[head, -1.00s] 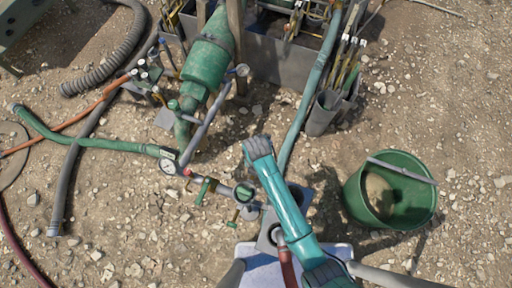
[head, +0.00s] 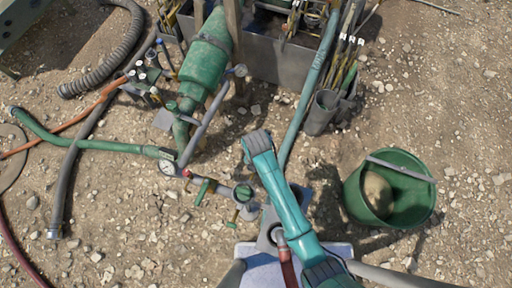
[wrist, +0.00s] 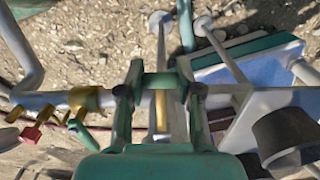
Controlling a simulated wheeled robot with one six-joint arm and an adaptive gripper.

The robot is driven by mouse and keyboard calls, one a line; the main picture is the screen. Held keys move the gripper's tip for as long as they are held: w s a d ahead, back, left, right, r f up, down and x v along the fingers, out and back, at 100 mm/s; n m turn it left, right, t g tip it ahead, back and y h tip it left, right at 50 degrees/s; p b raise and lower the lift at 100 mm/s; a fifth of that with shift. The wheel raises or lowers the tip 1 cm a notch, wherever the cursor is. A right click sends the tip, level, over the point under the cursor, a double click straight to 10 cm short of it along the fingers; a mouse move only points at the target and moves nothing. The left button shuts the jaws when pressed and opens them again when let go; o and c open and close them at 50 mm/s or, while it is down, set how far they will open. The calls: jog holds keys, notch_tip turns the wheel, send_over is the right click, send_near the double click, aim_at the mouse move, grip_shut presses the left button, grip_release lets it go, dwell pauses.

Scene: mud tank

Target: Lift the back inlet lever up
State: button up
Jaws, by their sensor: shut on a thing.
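My gripper (wrist: 160,84) fills the lower middle of the wrist view, with its green fingers closed around a pale lever. The lever (wrist: 161,50) has a round knob at its far end and runs straight between the fingers. A second lever (wrist: 222,50) with a similar knob slants beside it on the right, outside the fingers. I cannot tell from the markings which of them is the back inlet lever. In the head view my arm reaches over the pipework at the lower middle and the gripper is hidden.
A horizontal grey pipe with brass and red fittings (wrist: 83,98) runs left of the gripper. A dark cap (wrist: 284,140) is close on the right.

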jog(key=shift+w+r, duration=0.1)
jog(key=shift+r, duration=0.25)
jog(key=shift+w+r, duration=0.1)
jog(key=shift+r, duration=1.8)
